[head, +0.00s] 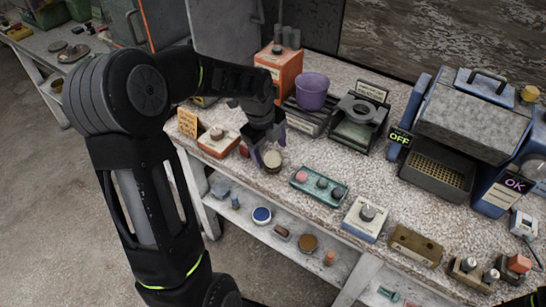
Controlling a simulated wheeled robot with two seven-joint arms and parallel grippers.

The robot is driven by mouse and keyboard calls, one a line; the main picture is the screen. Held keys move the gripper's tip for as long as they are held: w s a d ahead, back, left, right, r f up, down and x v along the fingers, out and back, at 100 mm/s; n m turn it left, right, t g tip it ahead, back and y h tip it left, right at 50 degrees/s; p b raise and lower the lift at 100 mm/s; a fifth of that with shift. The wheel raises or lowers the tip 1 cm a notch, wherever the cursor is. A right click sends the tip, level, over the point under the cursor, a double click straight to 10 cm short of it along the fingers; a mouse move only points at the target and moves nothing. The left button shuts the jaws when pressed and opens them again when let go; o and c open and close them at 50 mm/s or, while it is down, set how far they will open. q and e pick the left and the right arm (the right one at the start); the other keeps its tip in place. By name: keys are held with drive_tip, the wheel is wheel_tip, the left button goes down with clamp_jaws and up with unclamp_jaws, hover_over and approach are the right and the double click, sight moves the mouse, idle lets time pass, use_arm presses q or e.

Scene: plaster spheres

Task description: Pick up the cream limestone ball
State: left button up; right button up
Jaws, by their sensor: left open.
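A small cream ball (272,156) sits near the front edge of the speckled worktop, on a dark round base. My left gripper (264,158) is directly at it, pointing down, with a finger beside the ball's left side. The gripper is open; I cannot tell whether its fingers touch the ball. Part of the ball's surroundings is hidden behind the gripper. My right gripper is not in view.
A teal tray (299,187) with several small balls lies right of the gripper. A white-and-orange box (214,145) stands left of it. Behind are an orange box (285,66), a purple pot (312,88) and a grey machine (470,115). A lower shelf (292,254) holds small items.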

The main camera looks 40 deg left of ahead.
sight(272, 153)
use_arm(q)
drive_tip(key=shift+w+f, duration=0.15)
drive_tip(key=shift+f, duration=0.55)
drive_tip(key=shift+w+f, duration=0.15)
drive_tip(key=shift+f, duration=0.55)
drive_tip(key=shift+d, duration=0.1)
clamp_jaws()
drive_tip(key=shift+r, duration=0.15)
wheel_tip(272, 153, up, 10)
drive_tip(key=shift+f+b, duration=0.1)
drive_tip(key=shift+b, duration=0.45)
